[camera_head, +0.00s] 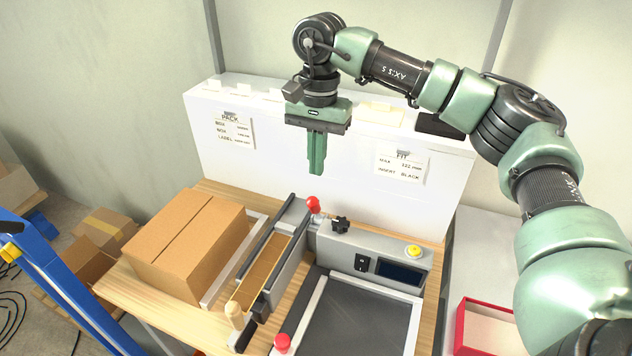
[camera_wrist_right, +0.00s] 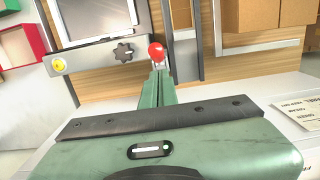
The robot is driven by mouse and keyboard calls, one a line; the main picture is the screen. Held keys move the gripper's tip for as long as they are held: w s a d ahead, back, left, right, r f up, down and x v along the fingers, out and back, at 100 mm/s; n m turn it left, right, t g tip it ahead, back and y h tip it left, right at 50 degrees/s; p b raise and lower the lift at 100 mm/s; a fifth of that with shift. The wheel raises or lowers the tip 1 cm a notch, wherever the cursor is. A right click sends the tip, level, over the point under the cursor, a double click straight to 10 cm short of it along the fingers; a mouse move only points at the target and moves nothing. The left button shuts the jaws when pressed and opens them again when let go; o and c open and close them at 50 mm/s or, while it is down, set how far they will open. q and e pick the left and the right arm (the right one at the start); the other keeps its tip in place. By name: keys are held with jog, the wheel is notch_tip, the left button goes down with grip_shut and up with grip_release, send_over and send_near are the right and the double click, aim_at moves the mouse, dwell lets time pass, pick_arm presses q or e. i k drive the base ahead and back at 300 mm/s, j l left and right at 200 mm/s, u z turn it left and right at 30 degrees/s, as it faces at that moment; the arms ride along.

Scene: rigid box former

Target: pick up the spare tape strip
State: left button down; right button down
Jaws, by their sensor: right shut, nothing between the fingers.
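Several pale, flat pieces lie on top of the white ledge, such as a small one at the left (camera_head: 213,85) and a wider cream one (camera_head: 380,114) right of my right gripper. I cannot tell which of them, if any, is the spare tape strip. My right gripper (camera_head: 317,168) is shut and empty, pointing down in front of the white ledge, above the machine. Its closed green fingers (camera_wrist_right: 158,76) also show in the right wrist view, with nothing between them. My left gripper is in neither view.
The white ledge (camera_head: 290,150) carries two label cards. A closed cardboard box (camera_head: 188,245) stands on the wooden table (camera_head: 150,300). Red knobs (camera_head: 313,204) and a machine with a dark panel (camera_head: 355,320) stand below my gripper. A red tray (camera_head: 484,328) is at right.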

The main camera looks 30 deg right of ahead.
aim_at(248, 291)
jog(key=k+j, duration=0.3)
jog(key=k, duration=0.15)
jog(key=k+j, duration=0.65)
jog(key=k, duration=0.25)
